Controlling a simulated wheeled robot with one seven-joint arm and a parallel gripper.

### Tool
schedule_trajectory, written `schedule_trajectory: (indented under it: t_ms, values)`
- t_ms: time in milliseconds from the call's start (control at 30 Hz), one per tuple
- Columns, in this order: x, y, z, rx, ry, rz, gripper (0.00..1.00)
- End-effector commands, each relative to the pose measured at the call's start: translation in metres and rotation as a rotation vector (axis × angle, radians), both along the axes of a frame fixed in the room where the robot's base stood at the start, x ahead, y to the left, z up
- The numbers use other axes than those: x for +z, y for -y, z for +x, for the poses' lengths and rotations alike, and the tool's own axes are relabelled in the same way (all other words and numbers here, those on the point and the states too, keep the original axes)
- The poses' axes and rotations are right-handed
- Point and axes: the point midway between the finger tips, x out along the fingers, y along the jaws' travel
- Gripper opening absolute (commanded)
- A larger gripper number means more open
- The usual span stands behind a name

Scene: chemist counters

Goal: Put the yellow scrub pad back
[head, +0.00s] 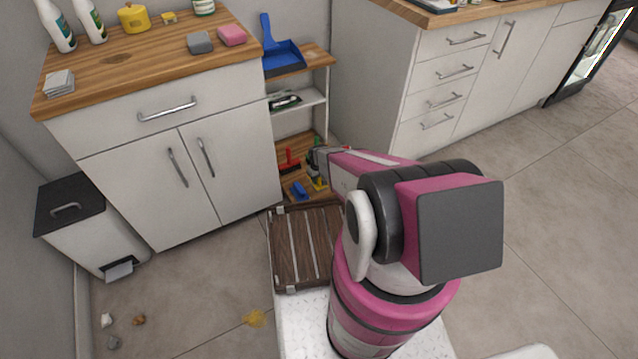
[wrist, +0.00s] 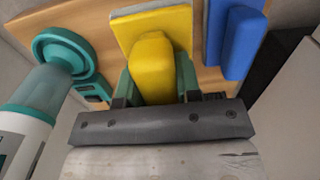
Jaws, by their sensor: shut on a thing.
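The yellow scrub pad (wrist: 152,62) has a rounded yellow grip and a flat, pale-edged pad beyond it. In the wrist view my gripper (wrist: 152,85) is shut on its grip, with a green finger on each side. The pad is at or just above a wooden shelf board; I cannot tell whether it touches. In the head view my gripper (head: 315,165) reaches into the low part of a small shelf unit (head: 318,60), and a bit of the yellow pad (head: 320,184) shows below it.
A blue scrubber (wrist: 237,38) is close on the pad's right in the wrist view. A teal-and-white brush or bottle (wrist: 65,60) is on the left. A red tool (head: 288,160) stands on the low shelf. A wooden slatted tray (head: 308,250) is in front of the unit.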

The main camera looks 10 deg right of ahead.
Motion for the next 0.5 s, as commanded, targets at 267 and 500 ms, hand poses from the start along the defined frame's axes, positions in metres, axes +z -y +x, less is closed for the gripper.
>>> schedule_trajectory:
  t_ms: [267, 500]
  values:
    - [-0.020, 0.012, 0.024, 0.000, -0.001, 0.000, 0.13]
    - [-0.051, 0.011, 0.024, 0.000, -0.001, 0.000, 0.13]
